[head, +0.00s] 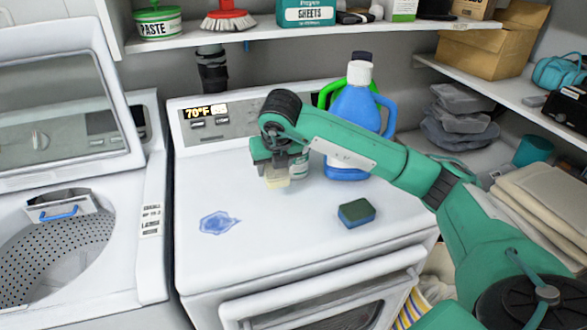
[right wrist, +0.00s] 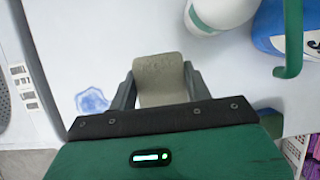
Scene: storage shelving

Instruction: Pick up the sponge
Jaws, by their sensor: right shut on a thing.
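My right gripper (head: 273,172) is above the white dryer top, shut on a pale beige block (head: 277,183). In the right wrist view the block (right wrist: 161,78) sits between the two fingers of the gripper (right wrist: 160,88). It looks sponge-like, but I cannot tell for certain what it is. A blue and green sponge (head: 356,213) lies flat on the dryer top, right of and nearer than the gripper, apart from it. My left gripper is in neither view.
A blue spill (head: 219,222) lies on the dryer top (head: 280,245). It shows in the wrist view too (right wrist: 91,101). An open washer is at left; a loaded shelf (head: 270,32) runs above.

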